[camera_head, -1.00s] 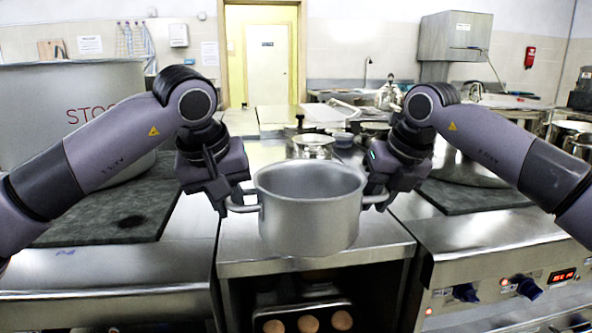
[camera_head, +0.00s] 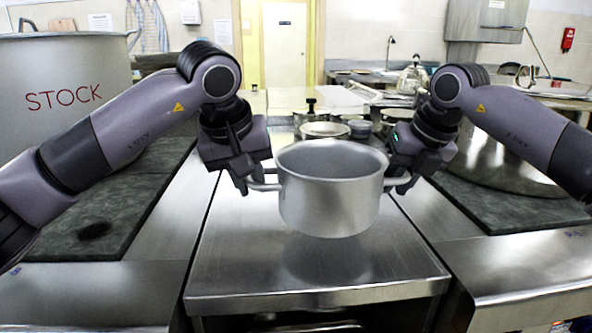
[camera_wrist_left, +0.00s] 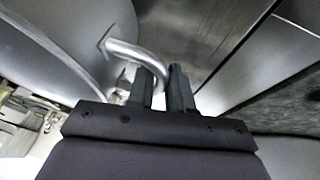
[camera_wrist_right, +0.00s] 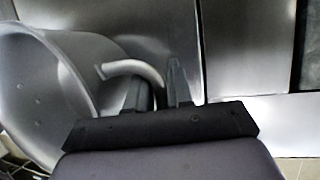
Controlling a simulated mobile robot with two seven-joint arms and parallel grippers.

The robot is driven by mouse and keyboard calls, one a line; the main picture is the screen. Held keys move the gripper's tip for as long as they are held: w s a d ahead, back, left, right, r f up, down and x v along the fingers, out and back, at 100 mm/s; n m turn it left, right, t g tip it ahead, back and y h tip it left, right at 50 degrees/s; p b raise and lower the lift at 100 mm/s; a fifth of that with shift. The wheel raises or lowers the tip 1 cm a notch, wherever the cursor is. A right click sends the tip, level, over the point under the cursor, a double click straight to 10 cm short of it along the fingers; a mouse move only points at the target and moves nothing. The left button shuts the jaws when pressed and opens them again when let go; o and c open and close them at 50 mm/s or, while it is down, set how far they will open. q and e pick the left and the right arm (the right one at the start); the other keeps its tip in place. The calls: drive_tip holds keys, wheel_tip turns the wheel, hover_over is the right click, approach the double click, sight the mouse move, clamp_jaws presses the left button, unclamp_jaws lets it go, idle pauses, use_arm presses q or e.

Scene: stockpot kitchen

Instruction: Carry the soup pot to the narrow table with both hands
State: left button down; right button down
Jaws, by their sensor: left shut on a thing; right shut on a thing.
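The soup pot (camera_head: 331,203) is a grey metal pot, open at the top, with a loop handle on each side. It is upright and looks raised over the steel table, with its reflection below it. My left gripper (camera_head: 254,186) is shut on its left handle, which shows in the left wrist view (camera_wrist_left: 136,52). My right gripper (camera_head: 400,184) is shut on its right handle, which shows in the right wrist view (camera_wrist_right: 133,69). The pot looks empty, though its bottom inside is hidden. I cannot tell which surface is the narrow table.
The steel table (camera_head: 225,262) below the pot has bare room in front. A large pot marked STOCK (camera_head: 65,95) stands at the left on a dark slab (camera_head: 95,225). Smaller pots (camera_head: 325,130) stand behind the soup pot. Another dark slab (camera_head: 500,205) lies at the right.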

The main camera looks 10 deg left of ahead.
use_arm(q)
drive_tip(key=shift+w+r, duration=0.15)
drive_tip(key=shift+w, duration=0.15)
use_arm(e)
drive_tip(key=shift+w+d+r, duration=0.15)
drive_tip(key=shift+w+d, duration=0.1)
drive_tip(key=shift+w, duration=0.2)
use_arm(q)
drive_tip(key=shift+f, duration=0.2)
use_arm(e)
drive_tip(key=shift+f, duration=0.2)
